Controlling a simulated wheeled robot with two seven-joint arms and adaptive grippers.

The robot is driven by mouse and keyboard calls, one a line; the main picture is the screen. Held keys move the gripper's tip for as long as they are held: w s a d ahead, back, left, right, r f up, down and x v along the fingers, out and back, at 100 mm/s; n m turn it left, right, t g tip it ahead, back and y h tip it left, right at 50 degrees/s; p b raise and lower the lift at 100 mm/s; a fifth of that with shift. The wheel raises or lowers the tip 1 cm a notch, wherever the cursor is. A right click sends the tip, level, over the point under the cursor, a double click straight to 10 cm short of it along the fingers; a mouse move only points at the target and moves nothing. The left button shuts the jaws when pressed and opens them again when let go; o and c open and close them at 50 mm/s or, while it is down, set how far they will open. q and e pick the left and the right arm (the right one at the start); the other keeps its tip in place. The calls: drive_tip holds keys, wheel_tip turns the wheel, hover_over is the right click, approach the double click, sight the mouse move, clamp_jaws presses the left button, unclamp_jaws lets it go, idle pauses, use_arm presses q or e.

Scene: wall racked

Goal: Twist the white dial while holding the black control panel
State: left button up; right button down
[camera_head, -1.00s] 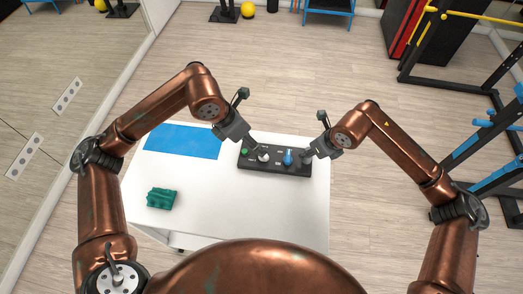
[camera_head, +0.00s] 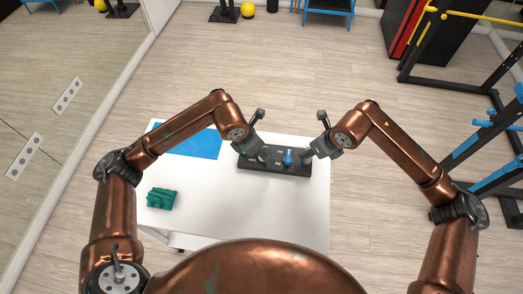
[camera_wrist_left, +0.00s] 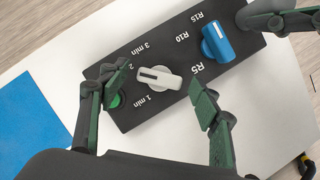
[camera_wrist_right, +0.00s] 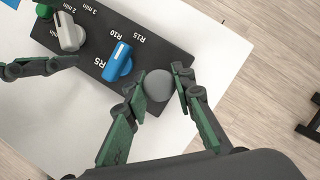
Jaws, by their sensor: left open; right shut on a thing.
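The black control panel (camera_head: 262,165) lies on the white table. It carries a white dial (camera_wrist_left: 158,78), a blue dial (camera_wrist_left: 218,42) and a green button (camera_wrist_left: 114,99); the white dial also shows in the right wrist view (camera_wrist_right: 69,33). My left gripper (camera_wrist_left: 160,84) is open, with one finger on each side of the white dial, apart from it. The dial is mostly hidden by this gripper in the head view. My right gripper (camera_wrist_right: 160,86) is shut on the round grey knob (camera_wrist_right: 158,84) at the panel's right end.
A blue mat (camera_head: 188,142) lies at the table's back left, and a teal block (camera_head: 161,198) at its front left. The white table (camera_head: 240,215) is bare in front of the panel. A mirror wall stands at left, gym racks at right.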

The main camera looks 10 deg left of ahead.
use_arm(q)
drive_tip(key=shift+c, duration=0.5)
drive_tip(key=c, duration=1.1)
drive_tip(key=shift+o, duration=0.2)
drive_tip(key=m+g, duration=0.1)
drive_tip(key=m, duration=0.3)
drive_tip(key=shift+w+h, duration=0.2)
drive_tip(key=shift+h, duration=0.2)
drive_tip(key=shift+w+m+g, duration=0.1)
drive_tip(key=shift+m+g, duration=1)
drive_tip(key=shift+m, duration=1.4)
drive_tip(key=o, duration=1.2)
drive_tip(key=shift+c, duration=0.2)
